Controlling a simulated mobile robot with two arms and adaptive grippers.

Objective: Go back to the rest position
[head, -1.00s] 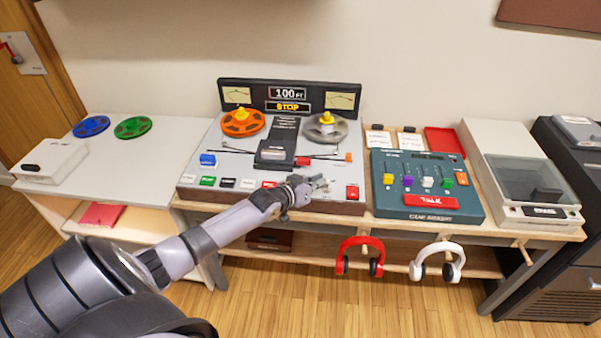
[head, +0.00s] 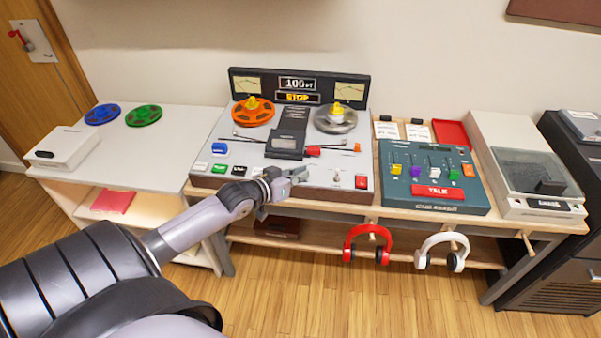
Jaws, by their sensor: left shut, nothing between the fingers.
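My left gripper (head: 298,174) is shut and empty. It hovers over the front part of the tape machine (head: 208,167), and my left arm reaches to it from the lower left. The gripper and wrist hide some of the front row of buttons. The tape machine has an orange reel (head: 252,112), a grey reel (head: 335,120) and a display (head: 298,84) reading 100 FT and STOP. My right gripper is not in view.
A cue mixer (head: 437,205) with coloured faders stands right of the tape machine. Red headphones (head: 367,243) and white headphones (head: 442,250) hang from the table's front. A covered turntable-like unit (head: 530,180) is at right. Blue (head: 102,114) and green (head: 143,115) reels lie on the left table.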

